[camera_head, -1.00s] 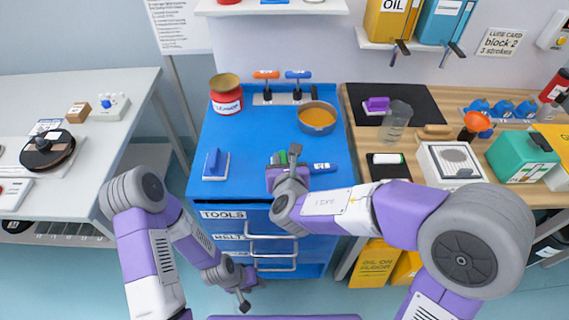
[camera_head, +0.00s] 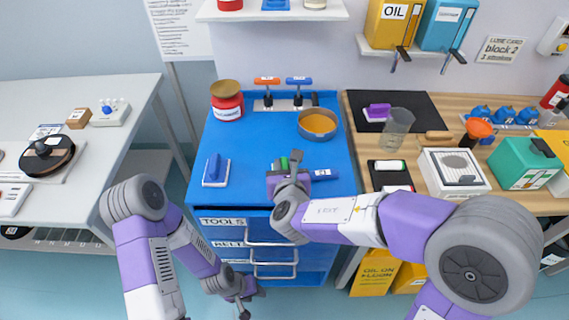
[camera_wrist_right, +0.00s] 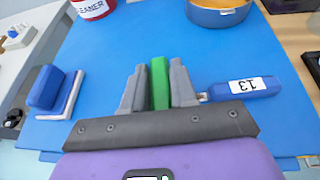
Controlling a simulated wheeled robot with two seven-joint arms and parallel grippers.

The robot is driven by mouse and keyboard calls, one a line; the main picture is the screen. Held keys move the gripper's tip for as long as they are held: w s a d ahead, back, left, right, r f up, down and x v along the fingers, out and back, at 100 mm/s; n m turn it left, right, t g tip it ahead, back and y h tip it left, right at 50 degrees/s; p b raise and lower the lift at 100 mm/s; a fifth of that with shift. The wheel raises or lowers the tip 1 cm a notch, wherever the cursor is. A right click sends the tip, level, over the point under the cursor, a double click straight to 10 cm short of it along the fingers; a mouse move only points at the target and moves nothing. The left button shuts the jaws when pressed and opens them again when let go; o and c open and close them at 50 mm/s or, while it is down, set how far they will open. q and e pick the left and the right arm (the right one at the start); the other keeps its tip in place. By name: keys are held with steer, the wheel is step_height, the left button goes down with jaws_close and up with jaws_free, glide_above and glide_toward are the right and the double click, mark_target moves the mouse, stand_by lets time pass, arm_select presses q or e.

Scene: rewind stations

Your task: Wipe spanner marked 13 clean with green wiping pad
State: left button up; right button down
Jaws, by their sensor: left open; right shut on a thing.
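The spanner marked 13 (camera_wrist_right: 244,88) lies on the blue worktop. Its blue handle with a white label points right, and its metal part runs behind my right gripper's finger, mostly hidden. In the head view its handle (camera_head: 324,174) shows just right of that gripper. My right gripper (camera_wrist_right: 159,84) is shut on the green wiping pad (camera_wrist_right: 159,82), upright between its fingers, low over the worktop at the spanner. I cannot tell whether the pad touches the spanner. My left gripper (camera_head: 243,300) is open and empty, low in front of the drawers, away from the spanner.
A blue block on a white base (camera_head: 216,170) stands left on the worktop (camera_head: 255,150). The red cleaner tin (camera_head: 227,103) and the orange-filled bowl (camera_head: 318,124) stand behind. Clear worktop lies between them. A wooden bench with a glass jar (camera_head: 396,126) adjoins at right.

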steer(key=shift+s+d+f, duration=0.1)
steer(key=shift+s+f, duration=0.05)
steer(key=shift+s, duration=0.85)
steer(key=shift+w+a+r+b, duration=0.1)
steer(key=shift+w+b, duration=0.1)
steer(key=shift+w, duration=0.85)
steer(key=shift+w+a+r+b, duration=0.1)
steer(key=shift+w+b, duration=0.05)
steer(key=shift+w, duration=0.9)
steer(key=shift+s+f+b, duration=0.1)
steer(key=shift+s+b, duration=0.25)
steer(key=shift+s, duration=0.45)
steer(key=shift+s+d+f, duration=0.1)
steer(key=shift+s+d, duration=0.1)
steer(key=shift+s, duration=1.1)
step_height(320, 180, up, 7)
steer(key=p, duration=0.5)
